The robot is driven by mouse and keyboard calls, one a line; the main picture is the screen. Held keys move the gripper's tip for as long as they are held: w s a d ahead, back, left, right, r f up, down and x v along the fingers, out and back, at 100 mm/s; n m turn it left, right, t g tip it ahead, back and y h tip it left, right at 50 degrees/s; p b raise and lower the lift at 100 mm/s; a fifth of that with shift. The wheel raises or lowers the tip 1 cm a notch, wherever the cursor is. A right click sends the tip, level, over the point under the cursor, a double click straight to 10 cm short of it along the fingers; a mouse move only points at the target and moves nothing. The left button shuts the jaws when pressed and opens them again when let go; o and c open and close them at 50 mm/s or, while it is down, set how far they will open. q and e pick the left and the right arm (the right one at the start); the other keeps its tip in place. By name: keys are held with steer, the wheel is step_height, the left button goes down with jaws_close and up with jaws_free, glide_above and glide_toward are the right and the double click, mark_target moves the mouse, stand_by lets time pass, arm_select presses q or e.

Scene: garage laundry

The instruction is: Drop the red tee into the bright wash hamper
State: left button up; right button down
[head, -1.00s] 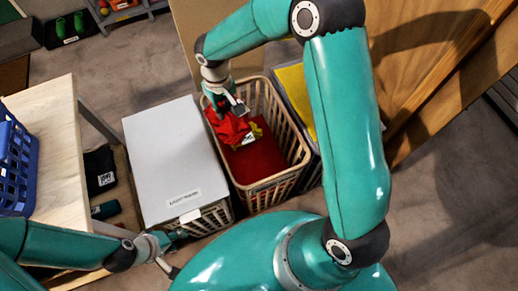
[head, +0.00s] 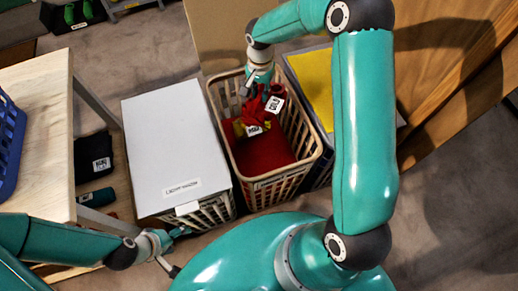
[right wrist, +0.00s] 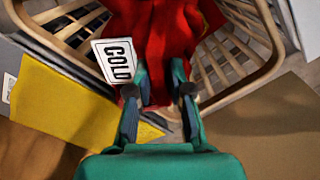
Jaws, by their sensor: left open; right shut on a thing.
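The red tee (head: 281,91), with a white tag reading COLD, hangs from my right gripper (head: 260,84) over the back part of an open beige slatted hamper (head: 310,160). In the right wrist view, the gripper (right wrist: 158,92) is shut on the red cloth (right wrist: 165,35), inside the hamper's rim outline (right wrist: 262,50). A red cloth (head: 265,152) and a yellow-and-red tagged piece (head: 255,125) lie in the hamper. Whether the held tee touches them is unclear. My left gripper (head: 178,250) is open and empty, low by the white-lidded hamper.
A hamper with a flat white lid (head: 170,140) stands left of the open one; its label is too small to read. A grey bin with yellow cloth (head: 312,85) stands to the right. A wooden table (head: 45,130) with a blue basket (head: 10,150) is at left.

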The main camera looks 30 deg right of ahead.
steer(key=shift+d+f, duration=0.2)
steer(key=shift+f, duration=0.2)
steer(key=shift+f+b, duration=1.5)
steer(key=shift+f, duration=1.15)
steer(key=c, duration=1)
jaws_free()
steer(key=shift+r, duration=0.15)
step_height(320, 180, up, 12)
steer(key=shift+f, duration=0.15)
